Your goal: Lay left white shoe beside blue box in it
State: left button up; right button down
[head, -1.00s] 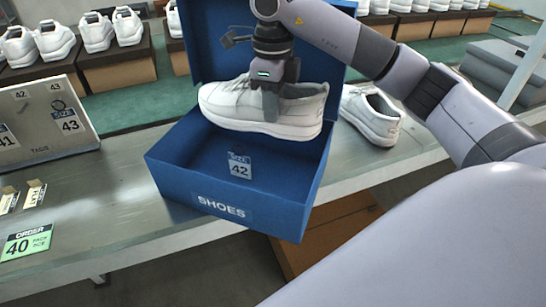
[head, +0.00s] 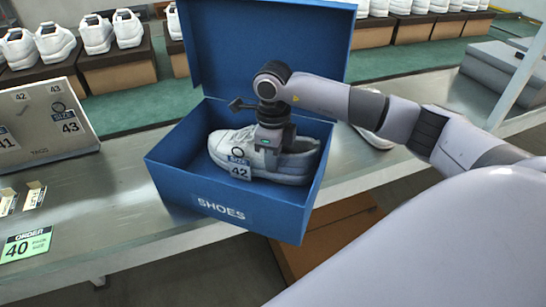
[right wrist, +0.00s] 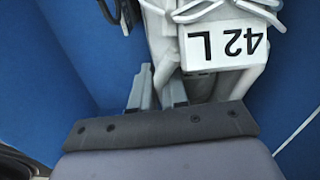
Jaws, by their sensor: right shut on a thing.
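The white shoe (head: 228,147) is inside the open blue box (head: 178,183), low between its walls, toe to the left. My right gripper (head: 268,160) reaches into the box from above and is shut on the shoe near its opening. In the right wrist view the shoe (right wrist: 165,50) shows a "42 L" label between blue walls, with my gripper fingers (right wrist: 160,88) at its edge. The shoe's underside is hidden, so I cannot tell whether it touches the box floor. My left gripper is not in view.
Another white shoe (head: 375,137) is on the metal table right of the box, partly behind my arm. A size board (head: 45,125) stands at left. The box lid (head: 225,45) stands open behind.

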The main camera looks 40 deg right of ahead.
jog(key=shift+r, duration=0.1)
jog(key=c, duration=1.1)
grip_release()
jog(key=shift+f, duration=0.2)
jog(key=shift+r, duration=0.25)
notch_tip(320, 180, up, 12)
jog(key=shift+f, duration=0.1)
jog(key=shift+a, duration=0.1)
